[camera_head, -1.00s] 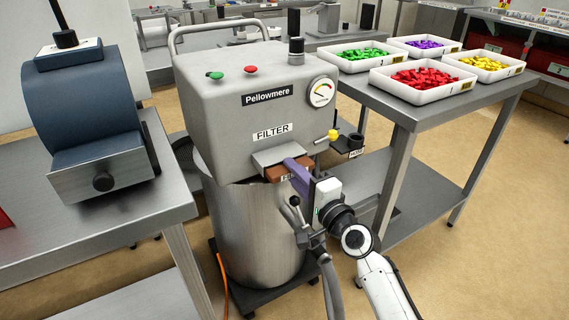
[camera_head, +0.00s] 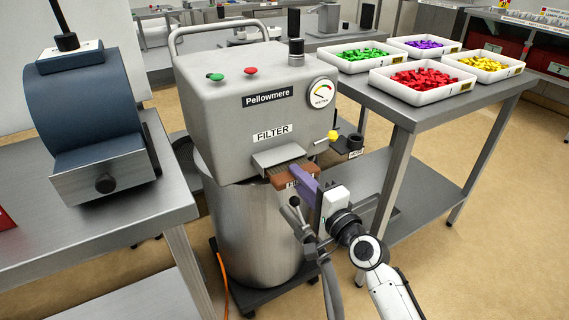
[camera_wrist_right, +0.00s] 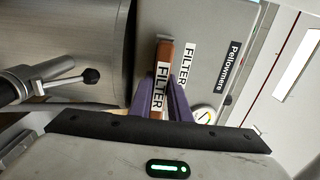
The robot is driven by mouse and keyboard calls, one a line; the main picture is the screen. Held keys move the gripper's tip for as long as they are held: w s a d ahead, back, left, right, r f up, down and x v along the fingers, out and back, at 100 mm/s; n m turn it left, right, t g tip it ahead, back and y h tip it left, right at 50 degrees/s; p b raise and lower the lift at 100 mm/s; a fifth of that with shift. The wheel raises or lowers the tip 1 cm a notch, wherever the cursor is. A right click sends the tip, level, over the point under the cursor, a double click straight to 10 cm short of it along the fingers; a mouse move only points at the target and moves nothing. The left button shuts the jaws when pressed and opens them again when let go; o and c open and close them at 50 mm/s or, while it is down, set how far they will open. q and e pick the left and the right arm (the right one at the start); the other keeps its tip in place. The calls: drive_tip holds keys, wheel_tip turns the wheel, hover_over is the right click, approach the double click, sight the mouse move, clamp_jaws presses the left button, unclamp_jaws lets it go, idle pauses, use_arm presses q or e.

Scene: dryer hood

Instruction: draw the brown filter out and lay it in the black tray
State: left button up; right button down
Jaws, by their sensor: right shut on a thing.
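The brown filter (camera_head: 287,181) sticks partly out of the slot under the FILTER label on the grey Pellowmere dryer hood (camera_head: 240,110). Its dark mesh part shows between the slot lip and the brown front. My right gripper (camera_head: 304,181) has its purple fingers on the filter's brown front. In the right wrist view the filter (camera_wrist_right: 163,70), with its white FILTER label, stands between the two purple fingers (camera_wrist_right: 164,98), which are shut on it. The filter's inner end is hidden inside the hood. I cannot make out a black tray. My left gripper is not in view.
A steel drum (camera_head: 255,235) stands below the hood, with a lever and hose close to my right gripper. A yellow-tipped knob (camera_head: 332,135) sits just right of the slot. Steel tables stand left and right; the right one (camera_head: 410,118) holds white trays of coloured pieces.

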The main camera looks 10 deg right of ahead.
drive_tip(key=shift+p+v, duration=0.45)
drive_tip(key=shift+v, duration=1.75)
drive_tip(key=shift+s+d, duration=0.1)
drive_tip(key=shift+s, duration=0.1)
drive_tip(key=shift+v, duration=1.65)
drive_tip(key=shift+r, duration=0.1)
drive_tip(key=v, duration=1)
drive_tip(key=shift+b, duration=0.4)
